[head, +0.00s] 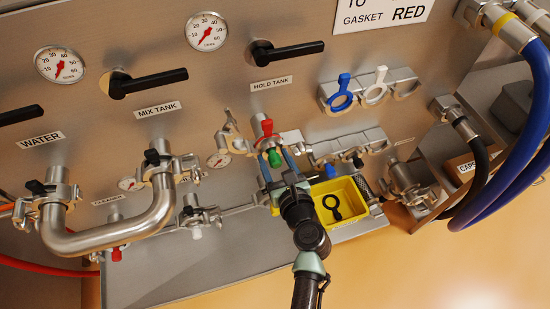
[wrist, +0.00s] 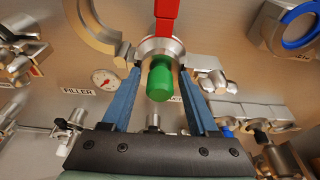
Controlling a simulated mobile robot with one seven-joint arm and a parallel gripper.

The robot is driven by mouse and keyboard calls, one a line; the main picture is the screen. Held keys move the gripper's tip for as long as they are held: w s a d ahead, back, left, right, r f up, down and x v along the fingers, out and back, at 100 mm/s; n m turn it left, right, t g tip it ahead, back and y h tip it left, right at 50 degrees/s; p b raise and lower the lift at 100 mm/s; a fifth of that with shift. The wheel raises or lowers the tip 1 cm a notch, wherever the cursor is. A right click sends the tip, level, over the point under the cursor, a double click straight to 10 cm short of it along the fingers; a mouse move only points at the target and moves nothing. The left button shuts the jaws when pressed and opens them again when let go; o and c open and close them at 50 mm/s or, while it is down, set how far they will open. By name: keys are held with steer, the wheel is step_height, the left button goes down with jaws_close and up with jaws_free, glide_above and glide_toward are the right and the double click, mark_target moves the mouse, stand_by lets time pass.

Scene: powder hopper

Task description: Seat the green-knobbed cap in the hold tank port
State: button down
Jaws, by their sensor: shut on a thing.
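The green-knobbed cap (wrist: 160,80) is between the two blue fingers of my gripper (wrist: 159,72) in the wrist view, its green knob facing the camera and its steel disc (wrist: 158,47) behind. In the head view the green knob (head: 274,158) shows at the fingertips of my gripper (head: 278,165), below the HOLD TANK label (head: 271,82). The gripper is shut on the cap. The hold tank port is hidden behind the cap, so I cannot tell whether the cap touches it. An open steel clamp (head: 232,138) hangs at the left of the port, also in the wrist view (wrist: 97,25).
A red handle (wrist: 166,18) stands just above the cap. A yellow bin (head: 357,206) holding a black ring-shaped piece is below right. Blue and white ringed fittings (head: 342,93) hang on a rack at upper right. A bent steel pipe (head: 110,238) juts out at left.

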steer(key=shift+f, duration=0.1)
steer(key=shift+c, duration=0.4)
jaws_free()
steer(key=shift+s, duration=0.1)
steer(key=v, duration=1.2)
steer(key=shift+s+d+b, duration=0.2)
steer(key=shift+s+b, duration=0.15)
steer(key=shift+b, duration=0.1)
